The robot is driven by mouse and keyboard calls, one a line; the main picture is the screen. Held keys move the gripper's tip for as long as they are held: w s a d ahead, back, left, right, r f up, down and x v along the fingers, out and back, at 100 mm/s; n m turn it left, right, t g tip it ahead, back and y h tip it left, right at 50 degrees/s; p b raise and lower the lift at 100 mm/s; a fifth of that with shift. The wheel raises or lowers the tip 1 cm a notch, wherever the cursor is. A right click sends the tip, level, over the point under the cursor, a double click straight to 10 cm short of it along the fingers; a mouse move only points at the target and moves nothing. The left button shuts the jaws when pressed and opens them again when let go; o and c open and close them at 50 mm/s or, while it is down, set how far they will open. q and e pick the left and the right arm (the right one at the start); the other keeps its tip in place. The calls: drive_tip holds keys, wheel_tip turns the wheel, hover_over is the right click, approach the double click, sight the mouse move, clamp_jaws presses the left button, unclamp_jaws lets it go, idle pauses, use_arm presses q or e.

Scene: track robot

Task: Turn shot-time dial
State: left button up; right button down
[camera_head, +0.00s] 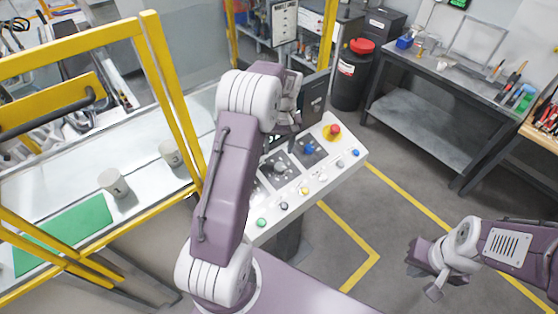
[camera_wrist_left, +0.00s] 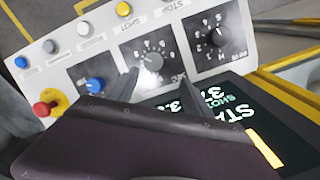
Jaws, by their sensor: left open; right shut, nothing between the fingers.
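The sloped white control panel (camera_head: 335,155) carries several dials. The middle one, a grey dial (camera_wrist_left: 150,62) with a scale and SEC lettering, appears to be the shot-time dial; it also shows in the head view (camera_head: 280,168). My left gripper (camera_wrist_left: 154,80) is open, with its dark fingertips on either side of the near edge of this dial in the wrist view. I cannot tell whether they touch it. In the head view, my left gripper (camera_head: 288,128) is over the panel, partly hidden by its arm. My right gripper (camera_head: 430,283) is shut and empty, off to the right above the floor.
A blue knob (camera_wrist_left: 96,85) and a black dial (camera_wrist_left: 215,38) flank the grey dial. A red emergency button (camera_head: 334,130) and a row of push buttons, including a yellow one (camera_wrist_left: 123,8), are close by. A dark display (camera_wrist_left: 215,105) stands behind. Yellow frame posts (camera_head: 170,95) are left.

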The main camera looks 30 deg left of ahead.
use_arm(q)
drive_tip(key=p, duration=0.2)
hover_over(280, 165)
drive_tip(key=d, duration=0.1)
drive_tip(key=f, duration=0.5)
drive_tip(key=shift+w, duration=0.2)
drive_tip(key=f, duration=0.2)
drive_tip(key=a+f+p, duration=0.1)
drive_tip(key=shift+s+f, duration=0.25)
drive_tip(key=shift+s+a+f, duration=0.1)
drive_tip(key=shift+s+f, duration=0.05)
drive_tip(key=shift+w+d, duration=0.2)
drive_tip(key=shift+d, duration=0.05)
drive_tip(key=c, duration=0.9)
clamp_jaws()
drive_tip(key=shift+a, duration=0.1)
use_arm(e)
drive_tip(key=r, duration=0.1)
drive_tip(key=w+d+r, duration=0.1)
drive_tip(key=shift+r, duration=0.35)
